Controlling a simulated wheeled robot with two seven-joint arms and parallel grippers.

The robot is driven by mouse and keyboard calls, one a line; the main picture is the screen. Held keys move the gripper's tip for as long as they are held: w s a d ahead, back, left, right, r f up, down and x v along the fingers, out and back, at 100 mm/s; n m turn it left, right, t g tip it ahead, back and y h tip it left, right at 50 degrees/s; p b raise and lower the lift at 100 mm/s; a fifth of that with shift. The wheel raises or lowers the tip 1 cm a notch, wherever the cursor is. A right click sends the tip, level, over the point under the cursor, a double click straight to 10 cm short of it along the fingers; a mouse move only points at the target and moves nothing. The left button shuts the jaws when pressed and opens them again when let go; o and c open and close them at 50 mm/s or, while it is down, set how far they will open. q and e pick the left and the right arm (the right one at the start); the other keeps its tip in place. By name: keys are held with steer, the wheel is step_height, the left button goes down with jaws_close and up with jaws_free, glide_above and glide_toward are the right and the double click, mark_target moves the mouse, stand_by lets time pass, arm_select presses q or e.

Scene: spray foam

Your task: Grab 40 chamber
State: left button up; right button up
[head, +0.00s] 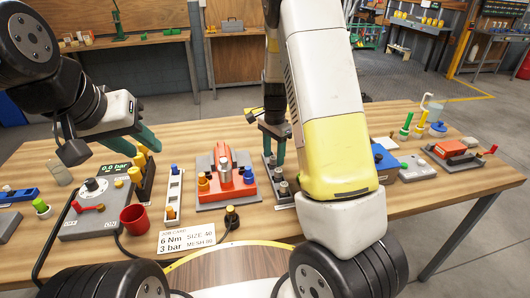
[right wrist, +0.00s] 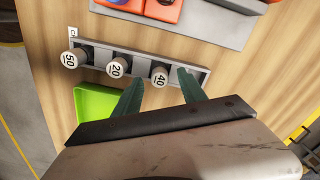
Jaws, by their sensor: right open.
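The 40 chamber (right wrist: 160,77) is a grey cylinder with a white end marked 40, in the rightmost place of a grey rack (right wrist: 135,62) in the right wrist view. Chambers marked 20 (right wrist: 116,68) and 50 (right wrist: 71,59) stand to its left. My right gripper (right wrist: 160,80) is open, with its green fingertips on either side of the 40 chamber; contact cannot be told. In the head view my right gripper (head: 272,138) is over the far end of the rack (head: 284,200). My left gripper (head: 150,138) is over the table's left side, its opening unclear.
A red fixture (head: 226,180) stands left of the rack. A red mug (head: 134,218) and grey pressure unit (head: 88,218) are on the left. A green tray (right wrist: 92,105) lies beside the rack.

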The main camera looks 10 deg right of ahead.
step_height(320, 180, down, 2)
steer(key=shift+f, duration=0.1)
jaws_close()
stand_by(0.4)
